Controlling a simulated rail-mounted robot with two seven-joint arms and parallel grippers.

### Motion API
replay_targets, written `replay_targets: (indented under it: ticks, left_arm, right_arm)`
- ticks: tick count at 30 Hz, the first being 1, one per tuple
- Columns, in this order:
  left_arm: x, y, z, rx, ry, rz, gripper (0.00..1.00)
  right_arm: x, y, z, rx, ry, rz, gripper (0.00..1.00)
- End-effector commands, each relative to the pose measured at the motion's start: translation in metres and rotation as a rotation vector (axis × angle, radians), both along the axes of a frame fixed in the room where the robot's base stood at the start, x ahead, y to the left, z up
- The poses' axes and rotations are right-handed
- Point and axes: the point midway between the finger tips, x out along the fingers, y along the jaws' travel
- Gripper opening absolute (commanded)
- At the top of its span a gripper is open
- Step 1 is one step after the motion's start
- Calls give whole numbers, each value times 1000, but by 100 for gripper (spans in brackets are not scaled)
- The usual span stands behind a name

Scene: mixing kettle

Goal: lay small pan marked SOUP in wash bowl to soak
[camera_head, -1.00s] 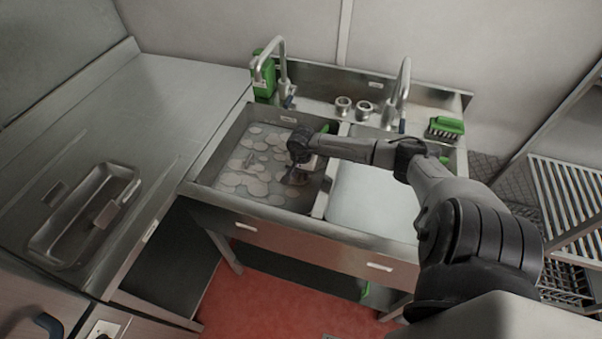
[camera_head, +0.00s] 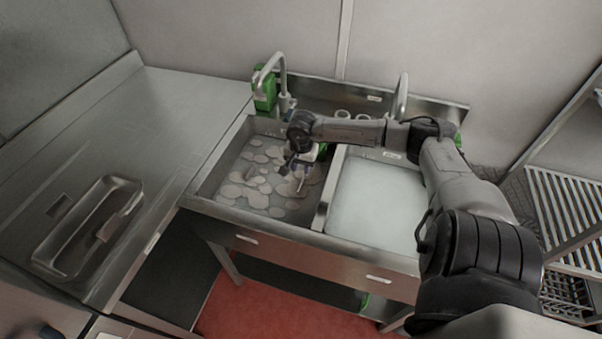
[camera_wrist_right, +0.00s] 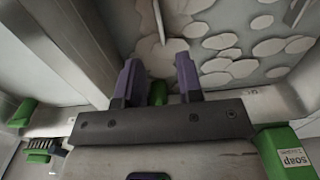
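The wash bowl is the left basin (camera_head: 214,172), filled with grey water and pale foam patches; it also shows in the right wrist view (camera_wrist_right: 240,22). A thin, pale handle-like piece (camera_head: 302,183) stands out at the basin's right side; in the right wrist view the slim piece (camera_wrist_right: 160,22) lies beyond my fingertips. It may be the small pan's handle; the pan's body and SOUP marking cannot be made out. My right gripper (camera_head: 298,162) is above the basin; its purple fingers (camera_wrist_right: 160,82) are apart with nothing held between them. My left gripper is out of view.
The right basin (camera_head: 378,205) holds pale water. Taps (camera_head: 282,72) and a green soap bottle (camera_head: 264,92) stand behind. A steel counter (camera_head: 165,105) with a recessed tray (camera_head: 90,228) is left; a slatted rack (camera_head: 570,215) is right.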

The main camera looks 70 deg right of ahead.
Motion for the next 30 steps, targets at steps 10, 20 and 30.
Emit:
replay_targets:
  ticks: [10, 20, 30]
  left_arm:
    - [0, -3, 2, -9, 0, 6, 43]
    - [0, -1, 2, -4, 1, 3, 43]
    - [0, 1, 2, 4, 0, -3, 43]
  right_arm:
    - [0, 0, 16, 0, 1, 1, 34]
    - [0, 0, 16, 0, 1, 1, 34]
    - [0, 0, 15, 0, 1, 0, 34]
